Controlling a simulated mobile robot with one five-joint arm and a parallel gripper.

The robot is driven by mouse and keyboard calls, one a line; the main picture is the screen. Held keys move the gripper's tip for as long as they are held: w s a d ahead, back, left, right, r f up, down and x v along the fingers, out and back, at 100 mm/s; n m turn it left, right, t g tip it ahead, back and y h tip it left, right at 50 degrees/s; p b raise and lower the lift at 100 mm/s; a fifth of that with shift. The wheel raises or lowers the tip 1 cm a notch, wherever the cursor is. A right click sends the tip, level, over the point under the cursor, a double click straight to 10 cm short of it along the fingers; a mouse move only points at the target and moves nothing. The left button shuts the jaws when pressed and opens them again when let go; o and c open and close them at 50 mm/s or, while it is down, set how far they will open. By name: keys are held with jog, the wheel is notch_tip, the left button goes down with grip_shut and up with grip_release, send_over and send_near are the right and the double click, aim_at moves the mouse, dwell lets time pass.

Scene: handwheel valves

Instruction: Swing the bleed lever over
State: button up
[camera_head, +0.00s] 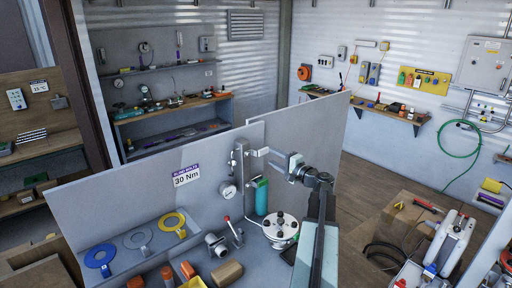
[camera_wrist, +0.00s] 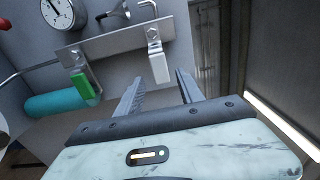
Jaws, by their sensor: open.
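In the wrist view a metal plate (camera_wrist: 112,45) carries two hanging levers: a pale grey-white one (camera_wrist: 159,65) and a green-gripped one (camera_wrist: 84,86). No label shows which is the bleed lever. My gripper (camera_wrist: 159,78) is open, with its two fingers apart and nothing held. The pale lever's lower end lies in line with the gap between the fingertips; I cannot tell whether it touches either. The green lever is farther left, clear of the fingers. In the head view my gripper (camera_head: 274,163) is at the right of the post (camera_head: 241,165), by the bracket; the levers are too small to tell apart.
A gauge (camera_wrist: 57,13) is left of the plate and a teal cylinder (camera_wrist: 50,105) below it. A grey panel (camera_head: 170,190) rises behind.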

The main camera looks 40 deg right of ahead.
aim_at(265, 152)
jog(key=shift+w+d, duration=0.15)
jog(key=shift+w, duration=1.1)
jog(key=shift+w+d, duration=0.15)
jog(key=shift+w, duration=1.1)
jog(key=shift+w, duration=0.1)
jog(key=shift+c, duration=0.4)
grip_shut()
